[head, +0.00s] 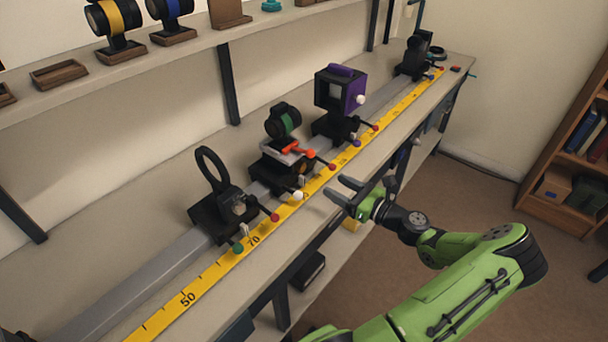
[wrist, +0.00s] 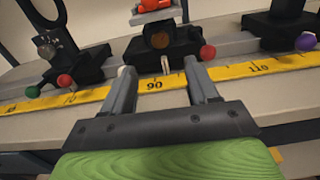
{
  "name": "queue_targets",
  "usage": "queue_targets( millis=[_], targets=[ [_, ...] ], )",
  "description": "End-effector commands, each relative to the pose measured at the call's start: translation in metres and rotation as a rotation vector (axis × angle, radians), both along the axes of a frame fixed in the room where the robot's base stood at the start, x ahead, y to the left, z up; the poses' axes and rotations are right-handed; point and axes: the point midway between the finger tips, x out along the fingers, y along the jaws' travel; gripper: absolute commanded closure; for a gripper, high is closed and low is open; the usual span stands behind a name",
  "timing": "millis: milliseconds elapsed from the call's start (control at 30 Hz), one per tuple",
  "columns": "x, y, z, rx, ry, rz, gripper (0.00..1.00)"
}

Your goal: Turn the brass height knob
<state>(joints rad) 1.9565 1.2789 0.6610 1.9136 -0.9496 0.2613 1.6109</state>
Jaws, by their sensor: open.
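A dark carriage (head: 268,172) sits on the grey rail and bears a small green-banded black lens (head: 283,121) above an orange-red part. A small brass-coloured peg (wrist: 165,65) sticks out low at its front in the wrist view, and a brownish round face (wrist: 160,41) shows above it. I cannot tell which of these is the height knob. My gripper (head: 343,190) is open and empty, in front of this carriage. In the wrist view its fingers (wrist: 160,72) point toward the carriage, with the peg in line between them and apart from both. A white ball tip shows at the left finger.
A red ball knob (wrist: 207,52) is just beyond the right fingertip. A ring-holder carriage (head: 215,208) stands to the left and a purple-faced box carriage (head: 342,92) to the right. A yellow scale (head: 222,265) runs along the bench front. The room in front is clear.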

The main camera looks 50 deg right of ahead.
Motion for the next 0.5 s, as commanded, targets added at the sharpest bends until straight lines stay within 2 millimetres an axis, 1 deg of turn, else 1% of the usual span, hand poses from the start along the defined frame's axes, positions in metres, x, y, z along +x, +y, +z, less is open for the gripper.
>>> queue_targets(
  millis=[33,100,300,400,500],
  targets=[
    [0.014,0.002,-0.003,-0.002,0.000,0.005,0.41],
    [0.032,0.005,-0.003,-0.003,0.000,0.006,0.41],
    [0.079,0.008,-0.003,-0.003,0.002,0.005,0.41],
    [0.095,0.009,-0.003,-0.003,0.002,0.004,0.41],
    [0.103,0.009,-0.002,-0.003,0.002,0.001,0.41]
  ],
)
